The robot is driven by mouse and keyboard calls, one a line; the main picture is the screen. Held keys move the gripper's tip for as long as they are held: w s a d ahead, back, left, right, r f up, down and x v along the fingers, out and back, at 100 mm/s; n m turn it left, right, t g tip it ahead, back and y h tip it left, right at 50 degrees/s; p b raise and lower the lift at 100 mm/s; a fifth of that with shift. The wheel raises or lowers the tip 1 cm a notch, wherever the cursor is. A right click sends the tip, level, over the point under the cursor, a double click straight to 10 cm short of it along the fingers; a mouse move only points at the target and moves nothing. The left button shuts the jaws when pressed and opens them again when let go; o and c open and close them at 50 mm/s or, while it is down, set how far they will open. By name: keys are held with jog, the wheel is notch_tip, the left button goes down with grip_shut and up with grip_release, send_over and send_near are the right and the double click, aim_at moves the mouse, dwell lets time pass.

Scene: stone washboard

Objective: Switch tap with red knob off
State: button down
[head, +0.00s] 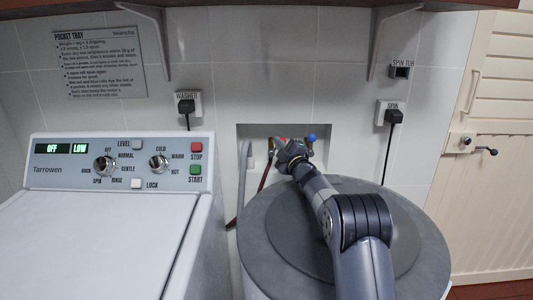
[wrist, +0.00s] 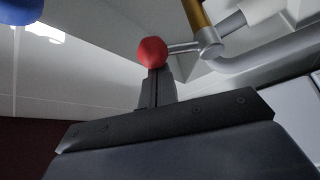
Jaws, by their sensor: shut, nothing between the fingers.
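The tap's red knob (wrist: 152,51) is a round ball on a thin metal lever, near the top middle of the wrist view. The lever joins a metal tap body (wrist: 209,43) with a brass-coloured stem. My gripper (wrist: 155,74) is shut and empty, its fingertips right at the lower side of the red knob in the picture. I cannot tell whether they touch it.
A washing machine (head: 120,163) stands to the left. A hose (head: 243,180) hangs from the recess's left side. A cream door (head: 495,150) is at the right.

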jog(key=shift+d+f+b, duration=0.2)
jog(key=shift+d+b, duration=0.2)
jog(key=shift+d, duration=0.1)
dwell(0.5)
notch_tip(320, 180, up, 10)
jog(key=shift+f+p, duration=0.1)
jog(key=shift+p, duration=0.8)
